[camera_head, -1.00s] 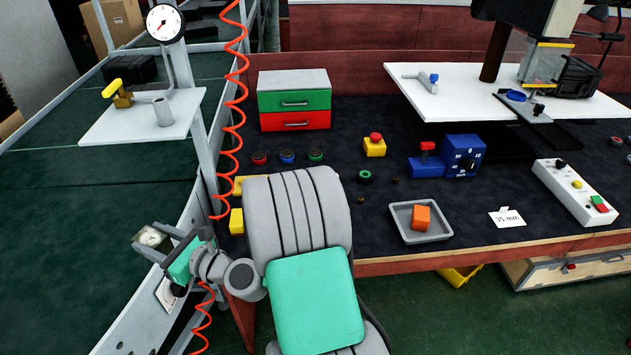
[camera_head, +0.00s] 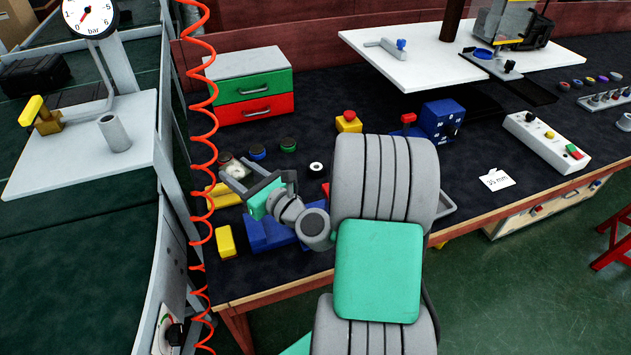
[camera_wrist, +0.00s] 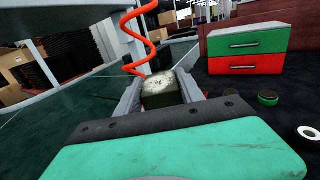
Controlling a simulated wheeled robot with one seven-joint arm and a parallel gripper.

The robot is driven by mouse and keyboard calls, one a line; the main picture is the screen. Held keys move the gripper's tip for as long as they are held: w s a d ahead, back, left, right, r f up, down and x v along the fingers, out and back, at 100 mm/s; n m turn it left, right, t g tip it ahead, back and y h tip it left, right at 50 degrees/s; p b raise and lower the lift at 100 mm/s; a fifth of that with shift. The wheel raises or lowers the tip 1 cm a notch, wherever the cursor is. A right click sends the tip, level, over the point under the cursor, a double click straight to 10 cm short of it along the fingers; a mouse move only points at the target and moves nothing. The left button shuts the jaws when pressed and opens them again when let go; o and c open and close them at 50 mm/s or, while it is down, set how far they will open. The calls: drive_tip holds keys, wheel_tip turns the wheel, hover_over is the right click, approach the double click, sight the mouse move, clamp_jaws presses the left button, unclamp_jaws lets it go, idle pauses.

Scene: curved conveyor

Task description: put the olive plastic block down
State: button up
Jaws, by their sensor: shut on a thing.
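My gripper (camera_head: 238,174) hangs over the near left part of the dark bench, close to the coiled red hose. In the wrist view my gripper (camera_wrist: 157,88) is shut on the olive plastic block (camera_wrist: 160,91). The block has a pale, mottled top and a dark olive near side. It sits between the two grey fingers, and its lower part is hidden. In the head view it is small and partly covered by the fingers. I cannot tell whether it touches the bench.
A green-and-red drawer box (camera_head: 250,87) stands behind my gripper. Round buttons (camera_head: 288,145), yellow blocks (camera_head: 225,241) and a blue object (camera_head: 270,232) lie around it. The red hose (camera_head: 204,150) and conveyor edge (camera_head: 160,225) are left. Dark bench space shows before the drawers.

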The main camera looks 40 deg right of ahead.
drive_tip(key=s+d+f+m+h+b, duration=0.2)
drive_tip(key=s+d+h+b, duration=0.15)
drive_tip(key=d, duration=0.55)
drive_tip(key=s+d+f+m+h+b, duration=0.25)
drive_tip(key=s+d, duration=0.25)
drive_tip(key=d, duration=0.5)
drive_tip(key=s+d+f+m+h+b, duration=0.1)
drive_tip(key=s+d+h+b, duration=0.25)
drive_tip(key=d, duration=0.55)
drive_tip(key=shift+y, duration=0.35)
drive_tip(key=w+d+f+b, duration=0.1)
drive_tip(key=w+f, duration=0.2)
drive_tip(key=w, duration=0.1)
drive_tip(key=w+d+f+b, duration=0.1)
drive_tip(key=w+f, duration=0.1)
drive_tip(key=w, duration=0.1)
drive_tip(key=w+d+f+b, duration=0.1)
drive_tip(key=w+f, duration=0.2)
drive_tip(key=w, duration=0.1)
drive_tip(key=shift+w+d+f, duration=0.25)
drive_tip(key=shift+w+f, duration=0.05)
drive_tip(key=shift+w+d+f+b, duration=0.1)
drive_tip(key=shift+f+b, duration=0.1)
drive_tip(key=shift+f, duration=0.45)
drive_tip(key=shift+w+a+f+b, duration=0.15)
drive_tip(key=shift+f+b, duration=0.1)
drive_tip(key=shift+f, duration=0.35)
drive_tip(key=shift+w+d+f+b, duration=0.1)
drive_tip(key=shift+d+f+b, duration=0.1)
drive_tip(key=shift+f, duration=0.45)
